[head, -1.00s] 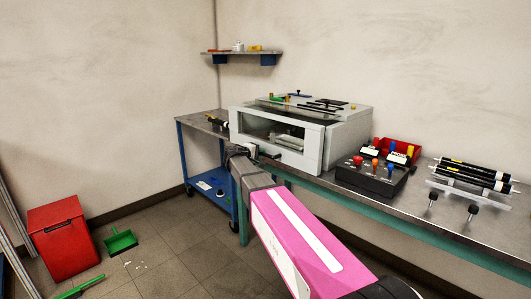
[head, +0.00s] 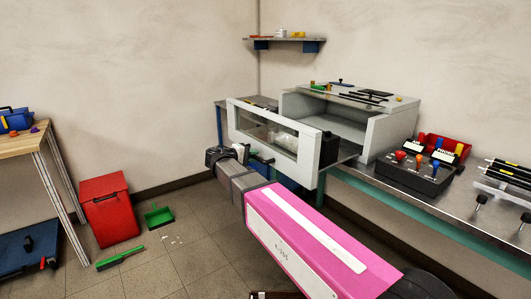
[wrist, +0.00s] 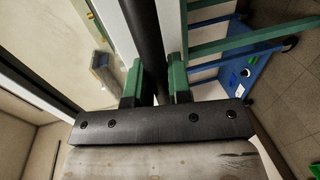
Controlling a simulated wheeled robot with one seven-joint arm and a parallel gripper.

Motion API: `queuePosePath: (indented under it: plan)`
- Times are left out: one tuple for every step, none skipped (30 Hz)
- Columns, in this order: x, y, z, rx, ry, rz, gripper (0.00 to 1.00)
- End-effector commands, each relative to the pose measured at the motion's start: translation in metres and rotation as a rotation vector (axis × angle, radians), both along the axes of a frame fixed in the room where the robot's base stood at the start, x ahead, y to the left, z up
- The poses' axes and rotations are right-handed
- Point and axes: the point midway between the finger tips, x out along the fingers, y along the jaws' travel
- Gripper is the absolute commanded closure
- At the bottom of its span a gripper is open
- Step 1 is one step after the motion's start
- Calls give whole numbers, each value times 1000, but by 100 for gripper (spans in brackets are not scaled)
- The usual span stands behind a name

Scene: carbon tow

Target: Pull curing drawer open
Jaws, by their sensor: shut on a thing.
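The curing drawer (head: 303,149) stands pulled well out of the grey oven housing (head: 393,131) on the bench, with its windowed white front toward me. Inside it, pale contents show through the window. My gripper (head: 245,153) is at the drawer's front, mostly hidden behind my own wrist in the head view. In the wrist view, the green fingers of my gripper (wrist: 158,88) are closed on a dark bar, the drawer handle (wrist: 145,35). The drawer's white front edge runs beside the bar.
A control box with coloured levers (head: 413,168) sits on the bench to the right. Black rollers (head: 508,175) lie beyond it. A red bin (head: 108,208), a green dustpan (head: 158,216) and a green brush (head: 121,256) are on the floor at left. A wall shelf (head: 284,41) hangs behind.

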Motion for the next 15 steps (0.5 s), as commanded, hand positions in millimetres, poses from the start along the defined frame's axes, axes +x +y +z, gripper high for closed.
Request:
queuePosePath:
  plan:
    - [-6,8,0,1,0,2,100]
    - [-8,11,0,2,1,1,100]
    - [-11,15,0,2,1,1,100]
    - [-13,18,-1,2,1,1,100]
    - [-15,21,0,1,2,1,100]
    - [-17,24,-1,1,2,1,100]
    - [-18,26,-1,1,2,1,100]
    - [-19,27,0,1,2,0,100]
    - [-21,29,-1,1,2,0,100]
    - [-21,30,-1,1,2,-1,100]
    - [-22,30,-1,1,2,-1,100]
    - [-23,31,-1,1,2,-1,100]
    - [-23,32,-1,1,1,-1,100]
    - [-23,32,-1,1,1,-1,100]
    - [-23,32,-1,1,1,-1,100]
